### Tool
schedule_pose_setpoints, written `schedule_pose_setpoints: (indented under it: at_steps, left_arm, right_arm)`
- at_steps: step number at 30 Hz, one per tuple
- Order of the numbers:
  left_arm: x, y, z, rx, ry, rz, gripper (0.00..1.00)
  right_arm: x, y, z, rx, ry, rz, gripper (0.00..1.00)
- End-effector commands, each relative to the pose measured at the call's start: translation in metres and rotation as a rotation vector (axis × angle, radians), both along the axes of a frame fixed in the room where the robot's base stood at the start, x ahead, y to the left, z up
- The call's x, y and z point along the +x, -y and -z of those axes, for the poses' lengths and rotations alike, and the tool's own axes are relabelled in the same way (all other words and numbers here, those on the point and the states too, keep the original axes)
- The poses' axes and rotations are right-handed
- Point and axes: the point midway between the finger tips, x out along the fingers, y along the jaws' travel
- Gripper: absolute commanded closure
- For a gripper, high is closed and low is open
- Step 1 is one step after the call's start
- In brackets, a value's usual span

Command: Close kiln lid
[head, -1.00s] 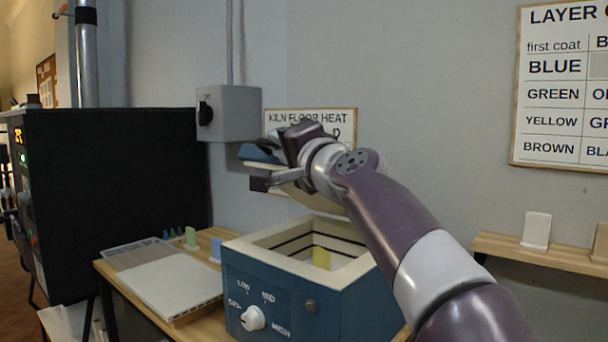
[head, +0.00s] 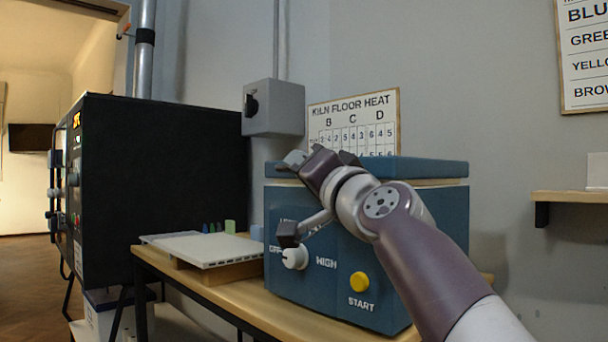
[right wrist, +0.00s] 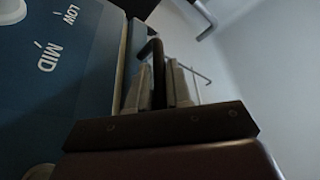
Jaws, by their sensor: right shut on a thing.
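The blue kiln (head: 330,270) stands on the wooden table, with its white dial and yellow START button on the front. Its lid (head: 420,168) lies level across the top, and a thin cream strip shows between lid and body. I cannot tell whether the lid is fully seated. My right gripper (head: 292,160) is at the lid's front left edge, partly hidden by its own wrist. In the right wrist view, my right gripper (right wrist: 160,82) is shut on the dark lid handle (right wrist: 155,50), which runs between its fingers. The kiln's inside is hidden. My left gripper is not in view.
A large black cabinet (head: 170,170) stands at the left. A grey switch box (head: 275,108) and heat chart (head: 372,105) are on the wall behind. A shelf (head: 570,197) is at the right.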

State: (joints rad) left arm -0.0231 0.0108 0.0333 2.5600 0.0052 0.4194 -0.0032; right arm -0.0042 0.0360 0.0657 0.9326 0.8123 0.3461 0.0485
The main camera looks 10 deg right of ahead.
Motion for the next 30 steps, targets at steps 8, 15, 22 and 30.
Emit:
schedule_pose_setpoints:
  at_steps: [8, 15, 22, 30]
  left_arm:
    - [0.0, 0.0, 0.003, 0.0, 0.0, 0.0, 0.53]
    - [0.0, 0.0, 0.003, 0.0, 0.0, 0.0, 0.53]
    - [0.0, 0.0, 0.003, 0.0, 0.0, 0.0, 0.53]
    - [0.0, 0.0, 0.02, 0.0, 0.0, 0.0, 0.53]
  right_arm:
    - [0.003, -0.001, 0.008, -0.002, -0.015, -0.004, 1.0]
    - [0.004, -0.001, 0.009, -0.003, -0.017, -0.004, 0.6]
    - [0.002, -0.001, 0.006, -0.002, -0.011, -0.003, 0.6]
    - [-0.027, 0.008, 0.018, -0.001, -0.007, 0.0, 0.6]
